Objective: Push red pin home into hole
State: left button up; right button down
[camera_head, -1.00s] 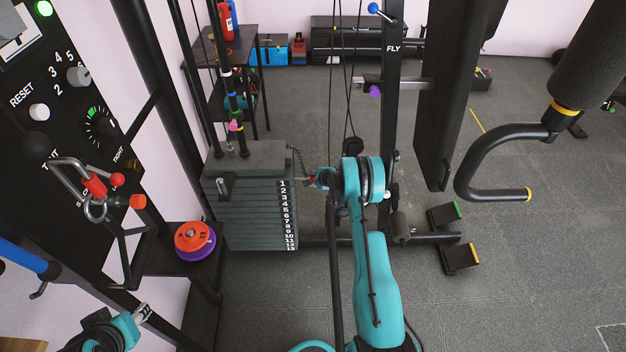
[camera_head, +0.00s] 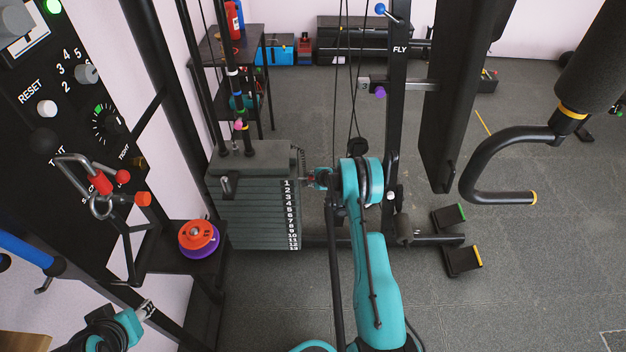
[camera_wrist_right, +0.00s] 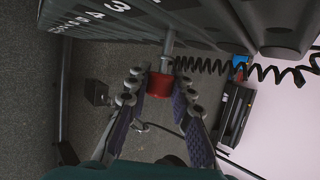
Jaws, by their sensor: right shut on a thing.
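The weight stack (camera_head: 255,215) stands left of centre in the head view, with numbered plates facing right. My right gripper (camera_head: 316,179) is at its right face, near the top plates. In the wrist view the right fingers (camera_wrist_right: 159,88) are shut on the red head of the pin (camera_wrist_right: 159,84). The pin's grey shaft (camera_wrist_right: 168,46) points at the plate edges (camera_wrist_right: 195,32) and meets them near the numbers. How deep its tip sits in a hole is hidden. My left gripper (camera_head: 146,309) is at the lower left, far from the stack; its fingers are unclear.
A black coiled cord (camera_wrist_right: 255,70) hangs close to the right fingers. An upright post (camera_head: 397,110) stands right of my right arm. A small shelf with orange and purple discs (camera_head: 199,240) is left of the stack. A control panel (camera_head: 75,130) fills the left side.

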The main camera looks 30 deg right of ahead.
jog(key=shift+w+a, duration=0.3)
jog(key=shift+a, duration=0.2)
jog(key=shift+w+a, duration=0.25)
jog(key=shift+a, duration=0.2)
jog(key=c, duration=1.3)
grip_release()
jog(key=shift+o, duration=0.2)
jog(key=shift+r, duration=0.1)
jog(key=v, duration=1.2)
